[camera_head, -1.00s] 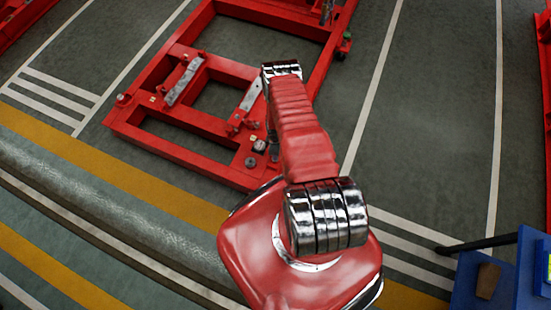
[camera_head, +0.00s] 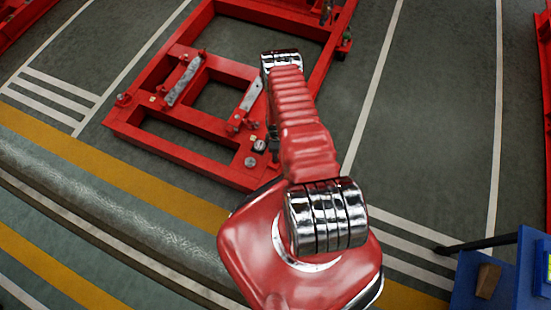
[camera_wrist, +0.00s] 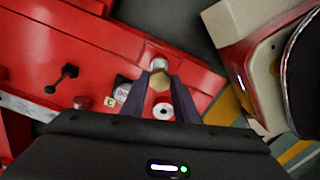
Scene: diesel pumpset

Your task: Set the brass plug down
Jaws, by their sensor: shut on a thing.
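The brass plug (camera_wrist: 159,82) shows in the wrist view as a tan six-sided piece between the fingertips. My gripper (camera_wrist: 158,92) is shut on it, with a dark finger on each side. The plug is over the red steel frame (camera_wrist: 110,50), near a pale ring with a dark centre (camera_wrist: 163,111) and a round metal piece (camera_wrist: 160,64). I cannot tell whether the plug touches the frame.
A small label marked E (camera_wrist: 109,102) and a dark-and-white round part (camera_wrist: 124,88) lie just left of the fingers. A black pin-like part (camera_wrist: 62,79) is farther left. In the head view a blue stand (camera_head: 500,270) is at lower right. Open floor (camera_head: 440,120) lies right of the frame.

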